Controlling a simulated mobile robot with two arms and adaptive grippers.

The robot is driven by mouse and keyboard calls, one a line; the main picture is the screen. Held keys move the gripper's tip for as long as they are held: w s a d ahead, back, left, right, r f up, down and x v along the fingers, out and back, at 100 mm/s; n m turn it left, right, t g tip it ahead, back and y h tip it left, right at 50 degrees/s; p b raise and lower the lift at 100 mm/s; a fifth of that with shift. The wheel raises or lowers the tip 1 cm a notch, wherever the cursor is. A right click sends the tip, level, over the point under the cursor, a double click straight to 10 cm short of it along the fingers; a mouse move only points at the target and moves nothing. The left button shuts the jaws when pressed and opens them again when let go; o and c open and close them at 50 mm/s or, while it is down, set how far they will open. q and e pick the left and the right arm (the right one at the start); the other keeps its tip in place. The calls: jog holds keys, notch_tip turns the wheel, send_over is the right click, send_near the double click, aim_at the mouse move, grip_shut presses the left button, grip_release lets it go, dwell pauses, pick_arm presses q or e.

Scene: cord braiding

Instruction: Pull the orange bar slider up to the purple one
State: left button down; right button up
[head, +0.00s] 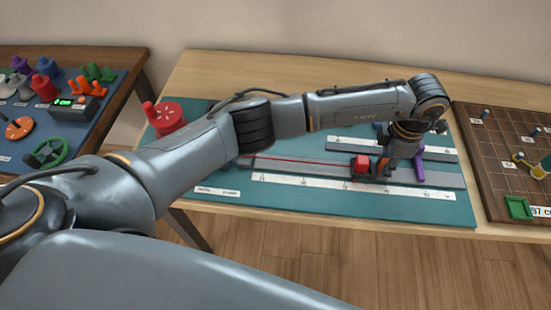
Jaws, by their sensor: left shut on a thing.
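The orange bar slider (382,167) shows as a small orange strip on the grey track, mostly hidden by my left gripper. My left gripper (380,174) points down at the track and is shut on the orange bar slider. The purple bar slider (419,168) stands across the track a little to the right of the gripper, with a gap between them. A red block (361,160) is just left of the gripper. My right gripper is not in view.
A white scale strip (320,186) runs along the track's near side on the teal board (300,203). A thin red line (300,161) runs left from the red block. A red knob piece (168,115) stands at the board's left. A brown grid board (490,150) lies at right.

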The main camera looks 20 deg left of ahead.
aim_at(412, 176)
pick_arm(q)
jog(key=d+b, duration=0.2)
jog(key=w+d+b, duration=0.1)
jog(key=d+b, duration=0.1)
jog(key=w+d+b, duration=0.1)
jog(key=d+b, duration=0.2)
jog(key=shift+d+f, duration=0.1)
jog(key=shift+f, duration=0.05)
jog(key=shift+w+d, duration=0.1)
jog(key=shift+d, duration=0.15)
jog(key=c, duration=1.2)
grip_release()
jog(key=shift+o, duration=0.2)
